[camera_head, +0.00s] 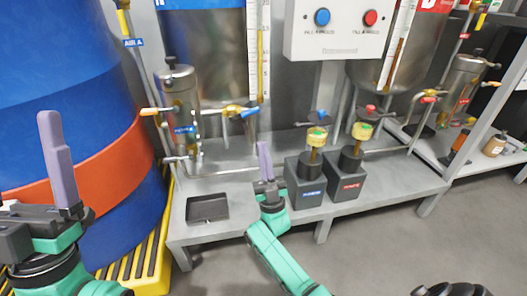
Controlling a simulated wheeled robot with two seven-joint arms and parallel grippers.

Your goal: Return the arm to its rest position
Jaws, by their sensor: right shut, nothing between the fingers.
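My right gripper (265,160) is at the middle of the head view, at the end of a green arm that comes up from the bottom. Its lavender fingers are together, point up and hold nothing. It shows in front of the grey steel bench, left of two dark boxes. My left gripper (57,160) is at the lower left, fingers pointing up in front of the blue and orange drum. Its fingers overlap from this angle, so its opening cannot be told.
A steel bench (215,233) carries a black tray (207,208), two dark boxes with yellow-topped valves (305,190), pipes and tanks. A control box (340,28) has a blue and a red button. A drum (110,165) stands on a yellow pallet (155,262). Grey floor is open at right.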

